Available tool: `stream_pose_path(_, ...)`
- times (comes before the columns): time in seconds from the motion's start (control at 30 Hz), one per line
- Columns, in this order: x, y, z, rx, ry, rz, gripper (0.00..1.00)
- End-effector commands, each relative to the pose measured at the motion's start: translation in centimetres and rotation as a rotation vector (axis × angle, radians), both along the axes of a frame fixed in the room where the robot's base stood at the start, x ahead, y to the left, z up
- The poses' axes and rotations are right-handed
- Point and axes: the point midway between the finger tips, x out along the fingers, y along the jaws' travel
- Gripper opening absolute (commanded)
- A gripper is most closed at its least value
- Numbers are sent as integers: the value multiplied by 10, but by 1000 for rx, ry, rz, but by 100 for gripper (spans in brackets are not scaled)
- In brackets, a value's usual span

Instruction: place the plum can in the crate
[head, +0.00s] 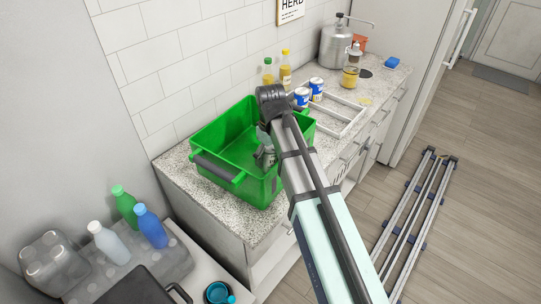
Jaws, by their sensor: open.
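The green crate (208,137) stands on the speckled counter, open at the top, with a dark grey handle on its near side. My gripper (264,157) points down into the right part of the crate and is open. My arm comes in from the lower right and hides part of the crate's right side. I see no can between the fingers, though they are small and partly hidden. Two blue and white cans, one left (301,97) and one right (317,86), stand behind the arm. I cannot tell whether either is the plum can; no plum-coloured can shows.
A white divided tray (345,125) lies right of the crate. Two bottles with yellow or green tops (285,70) stand behind it by the wall. A metal dispenser (340,45) and a yellow jar (351,76) stand farther back. Several bottles (150,228) stand at lower left.

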Motion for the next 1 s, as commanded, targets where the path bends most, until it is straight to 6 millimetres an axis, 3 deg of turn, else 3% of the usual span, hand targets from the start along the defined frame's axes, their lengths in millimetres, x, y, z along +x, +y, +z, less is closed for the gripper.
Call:
stream_pose_path(0.27, 1, 0, 27, 1, -2, 0, 92)
stream_pose_path(0.7, 2, 0, 101, 0, -1, 0, 92)
stream_pose_path(1.0, 0, 0, 120, 0, 0, 0, 92)
